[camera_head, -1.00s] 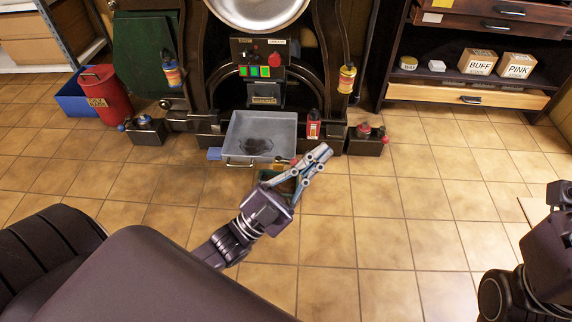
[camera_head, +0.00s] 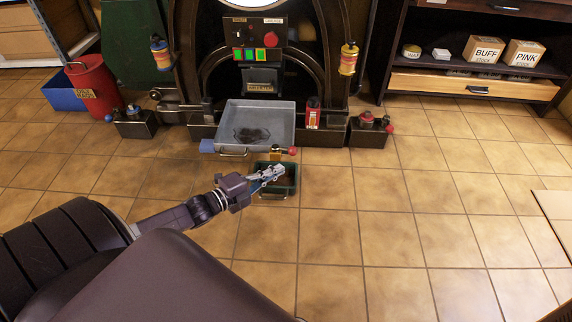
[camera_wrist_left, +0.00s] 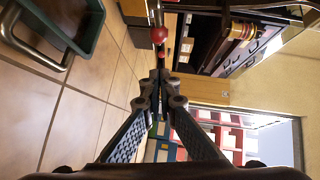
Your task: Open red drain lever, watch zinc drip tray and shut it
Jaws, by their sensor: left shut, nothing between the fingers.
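The zinc drip tray (camera_head: 285,115) is a grey, shallow tray with a dark wet patch, at the foot of the press in the head view. The red lever knob (camera_head: 292,151) sits at the tray's front right, on a short arm pointing right. My left gripper (camera_head: 282,171) is shut and empty, in front of and below the knob, over a small dark green bin (camera_head: 290,190). The left wrist view shows the closed fingers (camera_wrist_left: 160,75) and a red ball knob (camera_wrist_left: 159,35) beyond them; I cannot tell whether it is the same knob. My right gripper is out of view.
A red bucket (camera_head: 88,85) and blue bin (camera_head: 62,95) are at the left. A shelf with an open drawer (camera_head: 430,84) is at the right. The tiled floor in front is mostly clear.

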